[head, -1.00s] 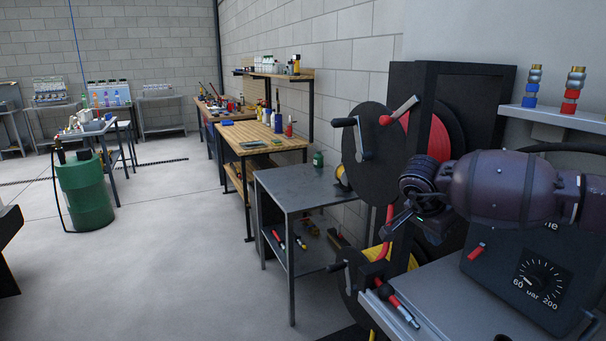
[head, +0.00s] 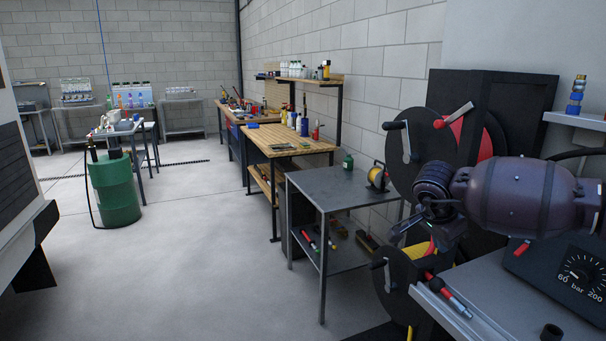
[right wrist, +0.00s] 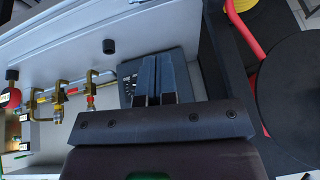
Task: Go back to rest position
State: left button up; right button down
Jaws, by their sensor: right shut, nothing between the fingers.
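My right gripper (head: 400,232) is in the head view at the right, at the end of my dark arm, in front of the hose reels. In the right wrist view its two fingers (right wrist: 161,98) are together, with nothing between them. It is over the grey bench, apart from the things there. Behind the fingers in that view is the dark gauge panel (right wrist: 128,88); the same panel shows in the head view (head: 555,275) with its dial. My left gripper is not in view.
Hose reels (head: 408,175) with red and yellow hoses stand beside the grey bench (head: 490,308). A dark metal table (head: 335,186) stands left of them, with a wooden workbench (head: 290,138) beyond. A green drum (head: 115,190) stands at the left. The floor between is clear.

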jog(key=s+a+r+m+y, duration=0.2)
jog(key=a+r+m+y, duration=0.15)
jog(key=a+y, duration=0.5)
jog(key=s+a+r+m+t+y, duration=0.15)
jog(key=a+m+y, duration=0.4)
jog(key=a, duration=0.55)
jog(key=s+a+r+m+y, duration=0.2)
jog(key=a+r+m+y, duration=0.2)
jog(key=a+y, duration=0.45)
jog(key=s+d+f+m+t+h, duration=0.2)
jog(key=d+f+m+t+h, duration=0.4)
jog(key=m, duration=0.6)
jog(key=s+d+f+m+t+h, duration=0.15)
jog(key=d+f+m, duration=0.25)
jog(key=f+m, duration=0.65)
jog(key=s+d+f+m+t+h, duration=0.2)
jog(key=d+f+m+t+h, duration=0.35)
jog(key=m, duration=0.85)
jog(key=s+d+f+m+g+h, duration=0.2)
jog(key=s+d+f, duration=0.3)
jog(key=s+f, duration=0.5)
jog(key=s+d+f+m+g+h, duration=0.3)
jog(key=s+d+f+m, duration=0.2)
jog(key=s+f, duration=0.5)
jog(key=s, duration=0.3)
jog(key=shift+s+d+f+g, duration=0.2)
jog(key=shift+s+d+g, duration=0.05)
jog(key=shift+s+g, duration=0.15)
